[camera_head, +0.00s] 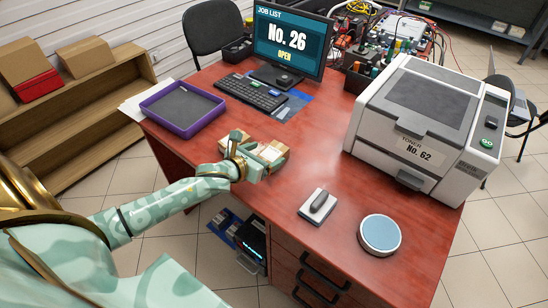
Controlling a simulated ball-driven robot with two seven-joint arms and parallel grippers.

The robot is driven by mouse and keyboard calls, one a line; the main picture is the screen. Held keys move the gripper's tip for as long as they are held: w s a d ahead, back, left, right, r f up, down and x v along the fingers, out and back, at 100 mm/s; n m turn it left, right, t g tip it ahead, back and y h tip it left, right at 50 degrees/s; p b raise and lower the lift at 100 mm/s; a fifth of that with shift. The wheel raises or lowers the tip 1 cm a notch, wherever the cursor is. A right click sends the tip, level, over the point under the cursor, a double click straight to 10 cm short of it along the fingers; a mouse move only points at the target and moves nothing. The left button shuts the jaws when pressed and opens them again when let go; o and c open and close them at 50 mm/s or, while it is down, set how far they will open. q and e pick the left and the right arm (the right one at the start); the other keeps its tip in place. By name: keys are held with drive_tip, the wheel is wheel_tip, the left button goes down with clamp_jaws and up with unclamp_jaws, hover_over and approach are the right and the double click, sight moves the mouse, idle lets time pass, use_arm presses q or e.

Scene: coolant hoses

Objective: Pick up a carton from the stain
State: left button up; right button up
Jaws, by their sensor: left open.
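My left arm reaches in from the left, and its pale green and gold gripper (257,160) is open at the left side of the desk top. No stain can be made out on the desk; anything under the carton is hidden. My right gripper is not in view.
The red-brown desk (290,180) holds a purple tray (183,108), a keyboard (252,92), a monitor (290,40), a large printer (425,125), a small white pad with a dark object (317,205) and a round blue-topped disc (380,234). The desk middle is clear.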

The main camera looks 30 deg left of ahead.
sight(273, 152)
use_arm(q)
drive_tip(key=x, duration=0.2)
drive_tip(key=b+x, duration=0.1)
drive_tip(key=x, duration=0.1)
drive_tip(key=shift+d+f+b, duration=0.15)
drive_tip(key=shift+f+b, duration=0.15)
drive_tip(key=shift+f, duration=0.05)
drive_tip(key=shift+w, duration=0.15)
drive_tip(key=shift+r, duration=0.15)
drive_tip(key=c, duration=1.1)
